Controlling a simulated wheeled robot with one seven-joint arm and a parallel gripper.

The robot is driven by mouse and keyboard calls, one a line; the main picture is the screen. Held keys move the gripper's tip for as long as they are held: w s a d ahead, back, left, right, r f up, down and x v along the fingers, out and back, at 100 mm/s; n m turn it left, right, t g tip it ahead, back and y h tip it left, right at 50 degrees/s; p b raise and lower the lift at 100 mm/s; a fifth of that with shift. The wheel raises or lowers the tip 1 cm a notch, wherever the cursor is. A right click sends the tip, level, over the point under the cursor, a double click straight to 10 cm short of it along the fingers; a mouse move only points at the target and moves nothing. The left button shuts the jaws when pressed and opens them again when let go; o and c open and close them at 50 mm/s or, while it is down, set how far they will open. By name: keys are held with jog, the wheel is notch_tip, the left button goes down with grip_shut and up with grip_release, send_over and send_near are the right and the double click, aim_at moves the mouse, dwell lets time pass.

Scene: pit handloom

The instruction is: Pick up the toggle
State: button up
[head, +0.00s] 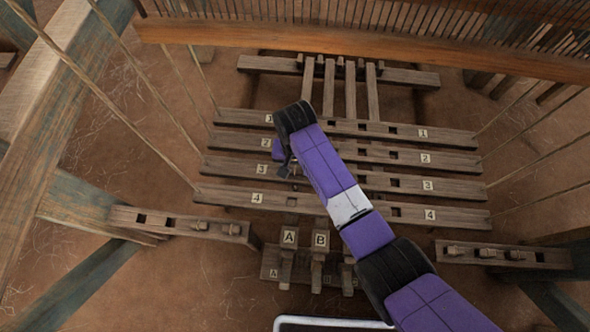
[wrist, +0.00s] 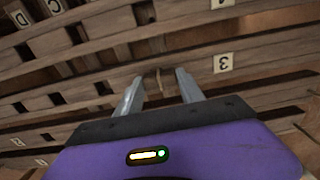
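In the wrist view, my gripper (wrist: 160,77) has its two grey fingers apart, and I see no object clamped between them. A small pale brown piece (wrist: 159,84) shows between the fingertips, against the wooden bar marked 3 (wrist: 250,68); it may be a toggle or a cord, too small to tell. In the head view, my gripper is mostly hidden behind my purple arm, above the slotted bars. Small peg-like toggles lie on the left rack (head: 157,219) and the right rack (head: 545,258); my gripper is away from both racks.
Slotted bars numbered 1 to 4 (head: 240,198) run across the middle, with treadles A (head: 289,238) and B (head: 321,240) in front. A wooden beam (head: 380,47) crosses the back. Slanting cords (head: 120,120) run on both sides. Bare earth floor lies around.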

jog(key=c, duration=0.7)
